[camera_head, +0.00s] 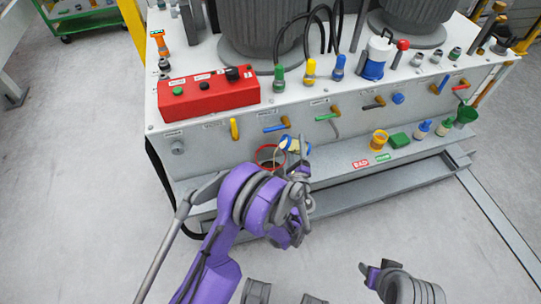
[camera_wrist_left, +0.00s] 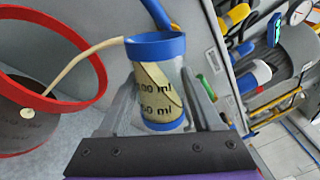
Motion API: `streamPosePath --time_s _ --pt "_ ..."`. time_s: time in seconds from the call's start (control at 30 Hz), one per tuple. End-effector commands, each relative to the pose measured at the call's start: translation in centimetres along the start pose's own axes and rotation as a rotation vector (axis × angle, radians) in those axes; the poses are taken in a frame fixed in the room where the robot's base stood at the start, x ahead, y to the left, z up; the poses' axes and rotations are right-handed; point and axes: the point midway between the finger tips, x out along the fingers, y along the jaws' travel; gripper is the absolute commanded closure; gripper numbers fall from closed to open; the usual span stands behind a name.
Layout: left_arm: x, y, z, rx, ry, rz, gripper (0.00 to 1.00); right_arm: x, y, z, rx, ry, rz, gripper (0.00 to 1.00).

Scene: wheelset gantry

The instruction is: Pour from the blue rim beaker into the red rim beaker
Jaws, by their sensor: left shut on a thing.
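The blue rim beaker (camera_head: 297,144) is held by my left gripper (camera_head: 302,168) and is tilted with its mouth toward the red rim beaker (camera_head: 264,154). In the left wrist view the blue rim beaker (camera_wrist_left: 158,85) sits between the two fingers (camera_wrist_left: 165,108), with tan liquid inside and dark volume marks. A thin tan stream runs from its rim over the red rim and into the red rim beaker (camera_wrist_left: 85,104). A small pale patch shows inside that beaker. My right gripper (camera_head: 370,272) is low at the right, and its jaws are not clear.
The red rim beaker stands on the ledge of the grey machine. An orange cup (camera_head: 380,140), a green block (camera_head: 399,140) and a green funnel-like cup (camera_head: 466,114) stand farther right. A red button box (camera_head: 208,92) and several valve handles are above.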

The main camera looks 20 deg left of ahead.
Motion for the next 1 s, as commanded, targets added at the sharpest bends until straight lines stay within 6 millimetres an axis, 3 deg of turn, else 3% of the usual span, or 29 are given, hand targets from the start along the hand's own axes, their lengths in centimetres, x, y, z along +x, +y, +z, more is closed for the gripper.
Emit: streamPosePath --time_s 1.0 --pt "-0.02 0.06 -0.03 -0.107 -0.006 0.0 0.96 -0.72 0.0 -0.28 0.0 0.003 0.0 0.5"
